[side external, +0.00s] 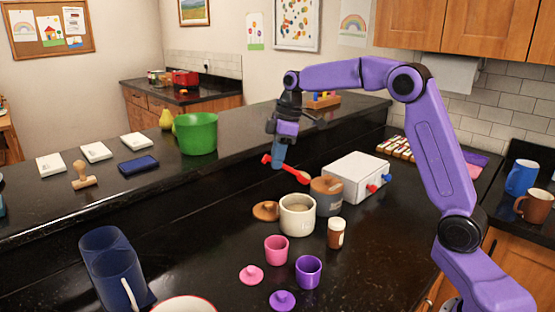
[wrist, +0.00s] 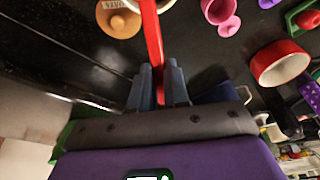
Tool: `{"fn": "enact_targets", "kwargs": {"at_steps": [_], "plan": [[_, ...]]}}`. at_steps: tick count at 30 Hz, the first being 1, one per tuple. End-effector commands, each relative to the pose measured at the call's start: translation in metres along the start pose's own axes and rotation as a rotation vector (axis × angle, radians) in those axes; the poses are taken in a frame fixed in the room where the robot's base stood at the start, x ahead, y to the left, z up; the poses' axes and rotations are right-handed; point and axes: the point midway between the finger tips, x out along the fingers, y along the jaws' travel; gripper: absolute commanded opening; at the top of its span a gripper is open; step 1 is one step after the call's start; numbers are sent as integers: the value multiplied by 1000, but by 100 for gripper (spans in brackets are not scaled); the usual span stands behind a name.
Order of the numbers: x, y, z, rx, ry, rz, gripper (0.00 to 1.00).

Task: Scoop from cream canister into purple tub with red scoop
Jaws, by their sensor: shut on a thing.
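My gripper (side external: 278,162) is shut on the red scoop (side external: 298,174) and holds it in the air, above and behind the cream canister. The scoop's head points right, towards the labelled canister. The cream canister (side external: 297,222) stands open, with pale contents showing inside. The purple tub (side external: 308,274) stands open in front of it, nearer the camera. In the wrist view, my gripper (wrist: 159,78) holds the red scoop (wrist: 152,40), whose head is out of frame at the top. I cannot tell whether the scoop holds anything.
Close by are a tan lid (side external: 266,211), a labelled canister (side external: 327,203), a brown bottle (side external: 336,235), a white box (side external: 350,180) and a pink tub (side external: 276,251). Pink (side external: 251,275) and purple (side external: 282,300) lids lie in front. A raised ledge (side external: 245,165) runs behind.

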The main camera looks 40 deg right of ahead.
Motion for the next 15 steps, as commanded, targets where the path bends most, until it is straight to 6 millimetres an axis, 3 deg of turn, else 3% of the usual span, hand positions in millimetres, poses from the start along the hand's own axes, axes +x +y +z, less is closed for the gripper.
{"fn": "enact_targets", "kwargs": {"at_steps": [11,15], "plan": [[0,0,0,0,0,0,0],[3,-9,-5,-2,-11,-1,0]]}}
